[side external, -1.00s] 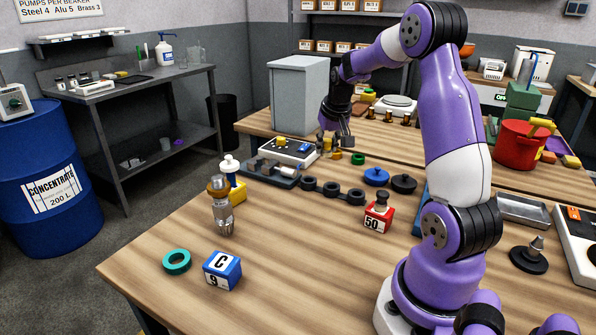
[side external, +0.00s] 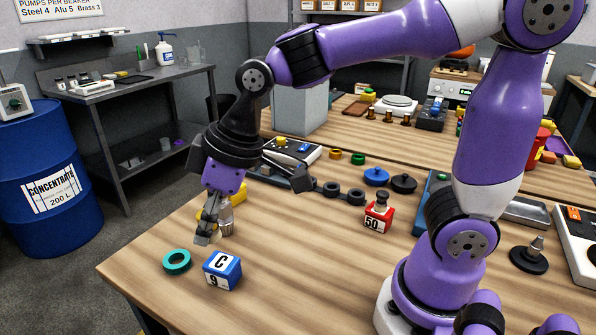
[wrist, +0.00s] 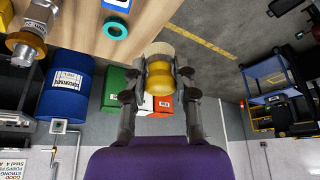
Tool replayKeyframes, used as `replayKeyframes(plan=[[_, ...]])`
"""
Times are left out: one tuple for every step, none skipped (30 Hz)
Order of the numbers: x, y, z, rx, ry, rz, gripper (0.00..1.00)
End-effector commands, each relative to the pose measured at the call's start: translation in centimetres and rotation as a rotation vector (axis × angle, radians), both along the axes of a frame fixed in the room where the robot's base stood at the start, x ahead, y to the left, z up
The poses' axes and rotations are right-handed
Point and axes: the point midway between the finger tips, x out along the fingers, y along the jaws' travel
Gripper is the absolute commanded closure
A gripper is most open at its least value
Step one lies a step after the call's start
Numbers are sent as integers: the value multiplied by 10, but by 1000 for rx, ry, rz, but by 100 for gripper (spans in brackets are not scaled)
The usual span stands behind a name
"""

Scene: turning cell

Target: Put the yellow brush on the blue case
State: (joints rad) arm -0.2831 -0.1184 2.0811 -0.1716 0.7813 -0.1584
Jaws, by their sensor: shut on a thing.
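My gripper (side external: 207,232) is low over the front left of the wooden table, left of the metal fitting. In the wrist view my gripper (wrist: 160,88) is shut on the yellow brush (wrist: 160,76), a round yellow body with a pale end pointing away from the palm. In the side view the gripper mostly hides the brush. A blue box (side external: 221,271) marked C and 9 stands near the table's front left, just in front of and right of the fingers. It also shows at the top edge of the wrist view (wrist: 118,4). The brush is apart from it.
A teal ring (side external: 177,262) lies left of the blue box. The metal fitting (side external: 226,218) stands close behind the fingers. A red box (side external: 378,217) marked 50 and dark rings (side external: 331,189) are further right.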

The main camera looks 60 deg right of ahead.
Motion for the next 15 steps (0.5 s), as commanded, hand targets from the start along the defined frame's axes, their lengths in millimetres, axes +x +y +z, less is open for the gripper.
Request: replayKeyframes(plan=[[-12,15,1,0,-3,70,100],[-18,21,2,0,-4,104,100],[-25,28,2,0,-4,141,100],[-29,32,3,-1,-5,163,100],[-32,35,3,0,-4,181,100],[-35,37,2,-1,-5,199,100],[-36,38,1,-1,-5,208,100],[-35,37,-1,-1,-4,213,100],[-32,33,-4,-1,-3,216,100],[-28,29,-8,-2,-1,216,100],[-24,24,-12,-2,-1,214,100],[-17,17,-18,-1,2,211,100],[-11,11,-23,-1,2,209,100],[-6,4,-28,-1,3,210,100],[2,-3,-34,-1,1,209,100]])
